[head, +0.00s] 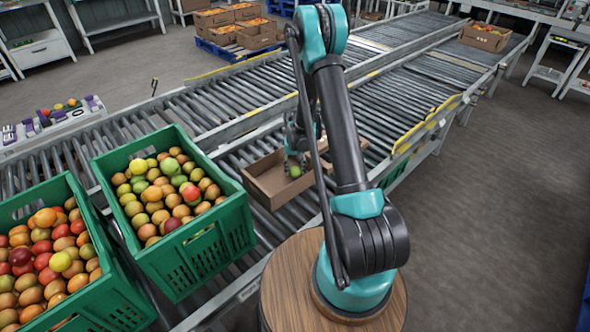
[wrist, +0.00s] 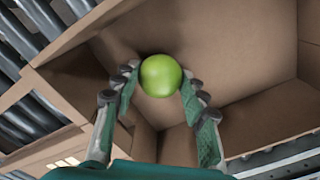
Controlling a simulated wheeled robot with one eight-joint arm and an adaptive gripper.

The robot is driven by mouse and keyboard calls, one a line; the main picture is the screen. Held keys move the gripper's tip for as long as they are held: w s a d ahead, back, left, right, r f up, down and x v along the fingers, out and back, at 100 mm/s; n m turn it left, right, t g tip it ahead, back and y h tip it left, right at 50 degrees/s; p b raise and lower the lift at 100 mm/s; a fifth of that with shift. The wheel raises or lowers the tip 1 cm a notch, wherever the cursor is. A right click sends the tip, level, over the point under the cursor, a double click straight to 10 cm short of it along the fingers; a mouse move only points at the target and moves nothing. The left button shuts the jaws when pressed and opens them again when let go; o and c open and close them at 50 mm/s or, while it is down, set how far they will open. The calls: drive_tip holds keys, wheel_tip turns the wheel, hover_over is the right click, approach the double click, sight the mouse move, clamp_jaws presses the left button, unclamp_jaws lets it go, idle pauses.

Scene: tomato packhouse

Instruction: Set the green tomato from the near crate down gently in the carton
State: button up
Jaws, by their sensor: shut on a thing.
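My gripper (wrist: 161,92) is shut on a green tomato (wrist: 161,76), with its fingers on both sides of the fruit. In the wrist view the open carton (wrist: 240,55) lies behind and around the tomato, and its brown floor and walls show. In the head view my gripper (head: 297,163) is over the carton (head: 265,190), and the green tomato (head: 295,171) shows between its fingers. I cannot tell whether the tomato touches the carton floor. The near crate (head: 205,245) is green and full of green, orange and red tomatoes, left of the carton.
Another full green crate (head: 110,290) stands at the left front. The carton sits on a roller conveyor (head: 245,150). A filled carton (head: 485,37) is far along the conveyor at the upper right. Stacked cartons (head: 240,30) stand on a pallet behind. A yellow-edged rail (head: 430,118) borders the rollers.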

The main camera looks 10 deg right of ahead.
drive_tip(key=shift+f, duration=0.45)
drive_tip(key=o, duration=0.9)
drive_tip(key=c, duration=0.4)
drive_tip(key=shift+o, duration=0.2)
drive_tip(key=shift+r, duration=3.5)
